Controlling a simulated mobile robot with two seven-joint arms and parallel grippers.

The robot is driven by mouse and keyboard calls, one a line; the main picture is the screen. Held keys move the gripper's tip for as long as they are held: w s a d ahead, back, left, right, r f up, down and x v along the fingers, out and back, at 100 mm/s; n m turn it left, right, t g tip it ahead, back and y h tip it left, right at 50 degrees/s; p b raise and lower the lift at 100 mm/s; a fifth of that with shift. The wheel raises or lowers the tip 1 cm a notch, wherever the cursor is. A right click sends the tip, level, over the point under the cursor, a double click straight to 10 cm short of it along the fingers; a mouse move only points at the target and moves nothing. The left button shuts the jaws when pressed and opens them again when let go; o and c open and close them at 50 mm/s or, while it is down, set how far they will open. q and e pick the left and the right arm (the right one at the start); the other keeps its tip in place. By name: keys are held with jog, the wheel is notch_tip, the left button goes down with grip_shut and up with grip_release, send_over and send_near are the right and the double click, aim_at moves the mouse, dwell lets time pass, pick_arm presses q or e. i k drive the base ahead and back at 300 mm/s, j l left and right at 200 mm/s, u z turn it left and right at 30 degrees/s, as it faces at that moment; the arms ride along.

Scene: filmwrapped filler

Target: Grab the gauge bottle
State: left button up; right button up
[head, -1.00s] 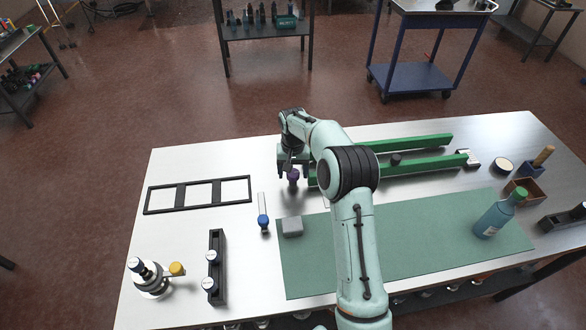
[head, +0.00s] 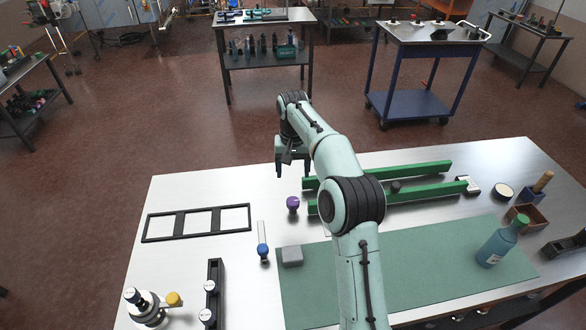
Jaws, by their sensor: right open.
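My right gripper (head: 291,167) is open and empty. It hangs at the table's back edge, apart from a small dark purple-topped object (head: 292,204) that stands on the table in front of it. A teal bottle (head: 497,246) with a green cap and a pale label stands upright on the right end of the green mat (head: 430,262). No bottle is clearly marked as the gauge bottle, and I cannot tell which one it is. My left gripper is out of view.
Green rails (head: 430,190) lie at the back, partly behind my right arm. A black three-slot frame (head: 197,222), a blue-knobbed strip (head: 262,249) and a grey block (head: 292,256) lie left of my arm. A metal fitting with a yellow knob (head: 172,298) stands at front left.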

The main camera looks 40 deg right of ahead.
aim_at(501, 242)
jog(key=k+j, duration=0.55)
jog(key=j, duration=0.2)
jog(key=k+j, duration=0.6)
jog(key=j, duration=0.1)
